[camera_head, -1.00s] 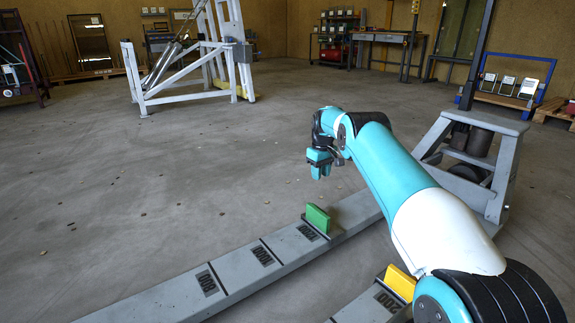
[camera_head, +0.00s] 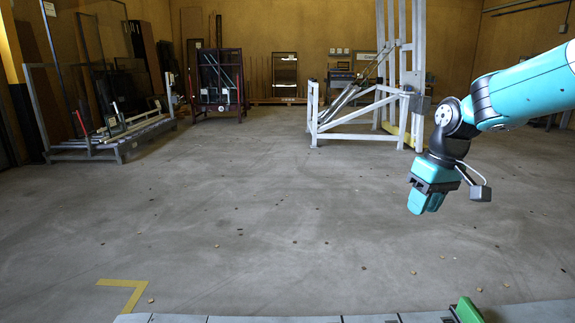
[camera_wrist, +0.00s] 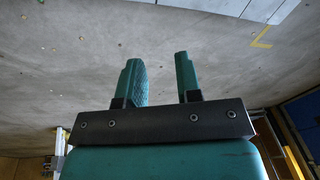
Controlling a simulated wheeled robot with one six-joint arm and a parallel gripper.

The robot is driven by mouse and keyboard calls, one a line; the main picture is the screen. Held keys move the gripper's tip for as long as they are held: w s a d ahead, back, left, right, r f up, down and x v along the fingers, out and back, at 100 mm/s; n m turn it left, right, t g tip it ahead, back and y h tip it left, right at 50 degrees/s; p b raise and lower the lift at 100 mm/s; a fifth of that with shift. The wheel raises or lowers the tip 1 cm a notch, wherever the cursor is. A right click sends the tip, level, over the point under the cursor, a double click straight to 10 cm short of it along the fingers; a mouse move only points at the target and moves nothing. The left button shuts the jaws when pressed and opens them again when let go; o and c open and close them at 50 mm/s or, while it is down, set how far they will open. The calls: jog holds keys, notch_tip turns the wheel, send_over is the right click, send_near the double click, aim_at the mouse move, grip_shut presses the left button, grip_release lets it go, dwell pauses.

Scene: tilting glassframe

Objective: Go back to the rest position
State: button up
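My gripper (camera_head: 427,200) hangs from the teal arm at the right of the head view, pointing down, well above the floor. In the wrist view its two teal fingers (camera_wrist: 158,62) stand apart with a clear gap and nothing between them. The gripper is open and empty. A green block (camera_head: 468,310) on the grey beam (camera_head: 275,320) shows at the bottom right of the head view, below and apart from the gripper.
Concrete floor (camera_head: 250,220) lies open ahead, with small scattered bits. A white tilting frame (camera_head: 365,125) stands at the back right. A rack with long bars (camera_head: 110,135) and a dark red cart (camera_head: 218,85) stand at the back left. A yellow corner mark (camera_head: 130,290) is on the floor.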

jog(key=s+a+r+n+y+p, duration=0.1)
jog(key=s+a+r+p, duration=0.2)
jog(key=s, duration=0.7)
jog(key=s+a+r+n+g+y+p, duration=0.1)
jog(key=s+a+r+p, duration=0.15)
jog(key=s+a, duration=0.55)
jog(key=s+a+r+n+p, duration=0.15)
jog(key=s+r, duration=0.25)
jog(key=s, duration=0.8)
notch_tip(320, 180, up, 37)
jog(key=p, duration=3.7)
jog(key=shift+a+m+p, duration=0.3)
jog(key=shift+a+m, duration=0.05)
jog(key=shift+r, duration=0.1)
